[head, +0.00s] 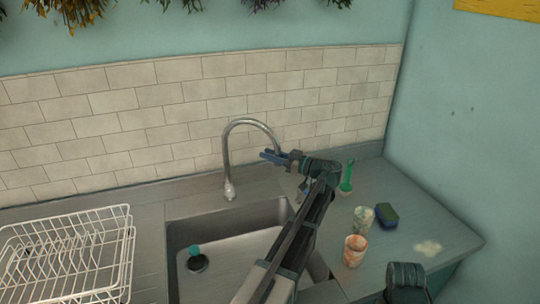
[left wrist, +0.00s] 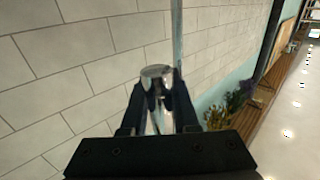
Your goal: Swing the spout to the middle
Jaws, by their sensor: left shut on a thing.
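The metal gooseneck spout (head: 228,148) rises from its base behind the sink (head: 182,216) and arches to the right. Its outlet end is over the sink's back right corner area. My left gripper (head: 274,156) is shut on the spout near its outlet end, with the arm reaching across the sink's right side. In the left wrist view the shiny spout end (left wrist: 157,74) sits between the two dark fingers.
A white dish rack (head: 127,250) stands left of the sink. A dark, teal-topped thing (head: 195,259) lies in the sink. On the right counter are a green brush (head: 347,178), two cups (head: 363,219) (head: 354,251), a blue-green sponge (head: 386,216) and a pale smear (head: 428,247).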

